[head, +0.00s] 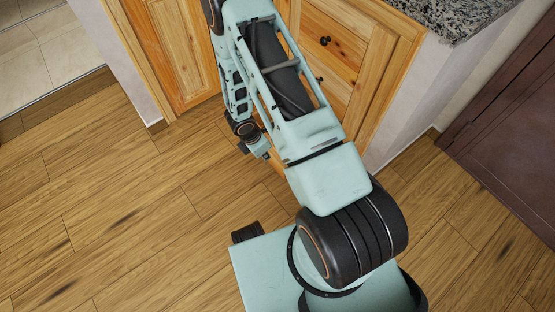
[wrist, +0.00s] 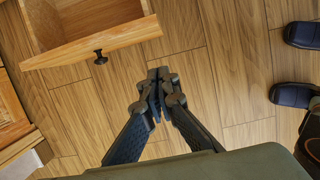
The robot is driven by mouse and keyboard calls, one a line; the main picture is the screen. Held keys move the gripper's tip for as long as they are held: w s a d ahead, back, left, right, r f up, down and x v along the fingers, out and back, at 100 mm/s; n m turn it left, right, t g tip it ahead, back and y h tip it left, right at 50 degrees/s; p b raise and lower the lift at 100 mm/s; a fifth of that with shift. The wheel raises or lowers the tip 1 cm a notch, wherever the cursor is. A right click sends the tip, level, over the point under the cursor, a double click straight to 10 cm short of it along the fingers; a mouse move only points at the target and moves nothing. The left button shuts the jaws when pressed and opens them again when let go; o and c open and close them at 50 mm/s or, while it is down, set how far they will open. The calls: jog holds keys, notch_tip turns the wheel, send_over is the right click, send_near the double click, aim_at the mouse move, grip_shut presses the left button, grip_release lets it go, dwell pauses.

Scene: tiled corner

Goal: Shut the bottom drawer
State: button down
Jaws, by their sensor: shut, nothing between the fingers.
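A wooden drawer (wrist: 95,43) is pulled open at the upper left of the wrist view, with a black round knob (wrist: 100,57) on its front. Its inside (wrist: 88,14) shows as bare wood. My gripper (wrist: 161,82) is shut and empty, to the right of and below the knob in that view, apart from the drawer front. In the head view my arm hides the open drawer, and the gripper is only partly visible beside the arm.
The wooden cabinet (head: 383,58) stands under a granite countertop (head: 440,14) in the head view. A dark brown door (head: 510,140) is at the right. The plank floor (head: 120,200) at the left is clear.

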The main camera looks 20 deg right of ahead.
jog(key=w+d+f+b, duration=0.1)
jog(key=d+f+b, duration=0.2)
jog(key=d+f, duration=0.3)
jog(key=shift+a+b+x, duration=0.4)
jog(key=shift+a+x, duration=0.05)
jog(key=shift+x, duration=1.55)
jog(key=shift+w+d+f, duration=0.1)
jog(key=shift+d, duration=0.05)
